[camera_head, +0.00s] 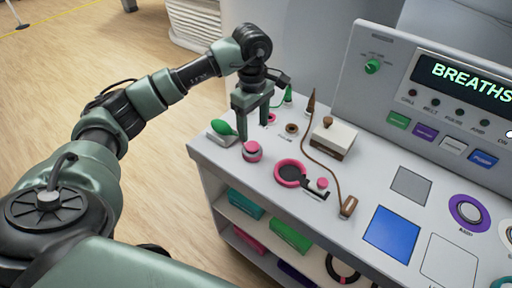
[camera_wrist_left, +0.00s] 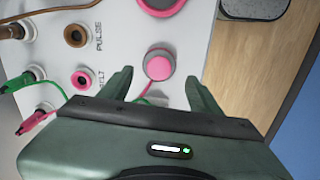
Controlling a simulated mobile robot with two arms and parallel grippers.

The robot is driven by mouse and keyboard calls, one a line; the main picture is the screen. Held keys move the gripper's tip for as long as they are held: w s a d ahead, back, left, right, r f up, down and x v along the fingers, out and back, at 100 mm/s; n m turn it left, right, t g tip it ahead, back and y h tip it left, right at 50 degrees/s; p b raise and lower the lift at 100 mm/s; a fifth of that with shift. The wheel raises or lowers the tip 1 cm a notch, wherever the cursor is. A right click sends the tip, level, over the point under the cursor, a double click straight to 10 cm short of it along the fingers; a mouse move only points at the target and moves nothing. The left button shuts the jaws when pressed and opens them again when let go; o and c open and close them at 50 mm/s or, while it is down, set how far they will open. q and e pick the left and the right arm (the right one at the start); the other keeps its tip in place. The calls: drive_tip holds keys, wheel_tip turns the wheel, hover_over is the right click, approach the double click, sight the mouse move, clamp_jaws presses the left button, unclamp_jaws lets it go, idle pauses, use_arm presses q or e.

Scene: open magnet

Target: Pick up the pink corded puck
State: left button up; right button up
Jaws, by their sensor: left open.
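The pink puck (camera_head: 252,151) stands near the left front edge of the white console top. My left gripper (camera_head: 254,130) is open and points down behind the puck in the head view. In the left wrist view its two fingers (camera_wrist_left: 159,80) are spread apart, with nothing held between them. My right gripper is not in view.
A green bulb (camera_head: 222,127) lies left of the puck, and a pink ring (camera_head: 290,173) lies to its right. A brown-and-white block (camera_head: 333,138) and a brown cord (camera_head: 327,173) are farther right. Sockets (camera_wrist_left: 75,35) line the top near my gripper. Shelves (camera_head: 262,237) are below.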

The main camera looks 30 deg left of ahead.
sight(252, 145)
use_arm(q)
drive_tip(key=shift+s+a+f, duration=0.1)
drive_tip(key=shift+a+f, duration=0.15)
drive_tip(key=shift+a, duration=0.05)
wheel_tip(252, 145, down, 6)
drive_tip(key=p, duration=0.2)
drive_tip(key=shift+a+f+p, duration=0.15)
drive_tip(key=shift+p, duration=0.15)
drive_tip(key=shift+f, duration=0.35)
drive_tip(key=shift+c, duration=0.2)
